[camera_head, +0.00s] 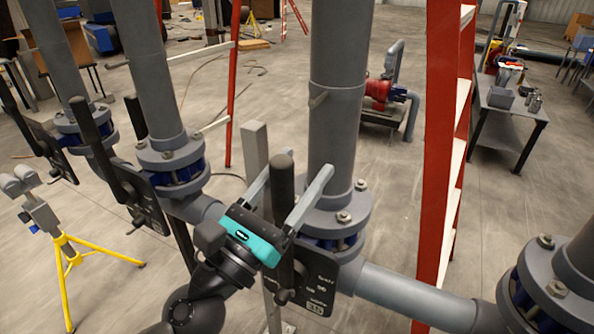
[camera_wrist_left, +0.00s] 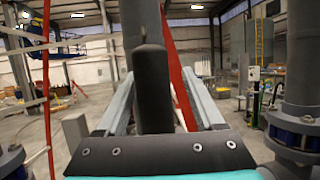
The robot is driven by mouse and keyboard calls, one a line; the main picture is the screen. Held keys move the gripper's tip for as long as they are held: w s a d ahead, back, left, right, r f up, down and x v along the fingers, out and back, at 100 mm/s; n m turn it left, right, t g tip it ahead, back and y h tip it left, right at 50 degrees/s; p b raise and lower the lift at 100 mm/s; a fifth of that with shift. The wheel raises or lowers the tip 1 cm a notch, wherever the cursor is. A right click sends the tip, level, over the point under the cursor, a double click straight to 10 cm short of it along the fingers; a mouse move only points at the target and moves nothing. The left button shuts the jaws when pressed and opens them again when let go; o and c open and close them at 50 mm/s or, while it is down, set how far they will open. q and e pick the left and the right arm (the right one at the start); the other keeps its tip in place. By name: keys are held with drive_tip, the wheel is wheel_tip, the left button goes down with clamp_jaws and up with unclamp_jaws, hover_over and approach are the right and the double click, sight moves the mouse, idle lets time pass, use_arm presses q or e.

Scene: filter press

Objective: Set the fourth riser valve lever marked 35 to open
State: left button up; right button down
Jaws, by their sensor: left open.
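The valve lever (camera_head: 282,190) is a black upright handle in front of a grey riser pipe (camera_head: 337,110). Its dark plate (camera_head: 322,285) carries the marking 35 and sits by the blue-bodied, flanged valve. My left gripper (camera_head: 298,172), with a teal band, is open, its two grey fingers passing on either side of the lever. The left wrist view shows the lever (camera_wrist_left: 153,90) standing between the fingers (camera_wrist_left: 160,78), with gaps on both sides. I cannot tell whether it touches the palm. The gripper body hides part of the lever and plate. My right gripper is not in view.
Other risers (camera_head: 150,70) with black levers (camera_head: 103,150) stand to the left. A red ladder (camera_head: 440,150) rises close on the right. A flanged valve (camera_head: 550,285) is at the lower right. A yellow tripod (camera_head: 68,250) stands at the left.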

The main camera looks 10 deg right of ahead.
use_arm(q)
drive_tip(key=b+v, duration=0.7)
drive_tip(key=v, duration=0.8)
drive_tip(key=shift+s+a, duration=0.15)
idle(0.5)
